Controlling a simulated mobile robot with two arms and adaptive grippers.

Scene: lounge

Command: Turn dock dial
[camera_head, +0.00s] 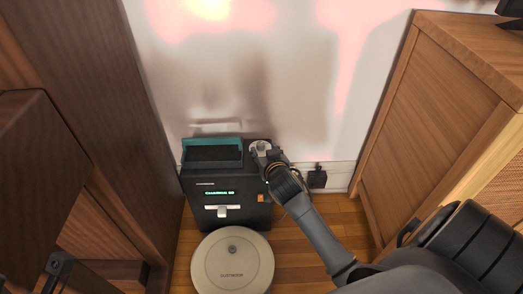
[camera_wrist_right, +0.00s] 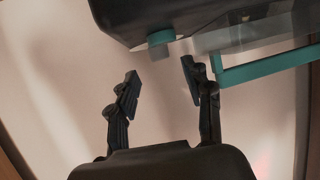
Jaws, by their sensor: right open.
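The black dock (camera_head: 232,215) stands on the floor against the wall, with a small green lit display, a light front tab and an orange patch. A pale round dial (camera_head: 261,146) shows at the right of its top, partly covered by my right gripper (camera_head: 266,158). In the right wrist view, a short teal knob (camera_wrist_right: 160,37), which looks like the dial, sticks out from the dark dock body. My right gripper (camera_wrist_right: 162,80) is open there, its fingers apart, with the knob beyond the gap between the tips. A dark piece at lower left looks like my left gripper (camera_head: 58,262); its jaws are unclear.
A teal-edged bin (camera_head: 212,143) sits at the dock's top left. A round beige robot vacuum (camera_head: 232,268) lies in front of the dock. A wooden cabinet (camera_head: 440,110) stands right, dark wood furniture (camera_head: 85,100) left. A black wall socket (camera_head: 317,178) is right of the dock.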

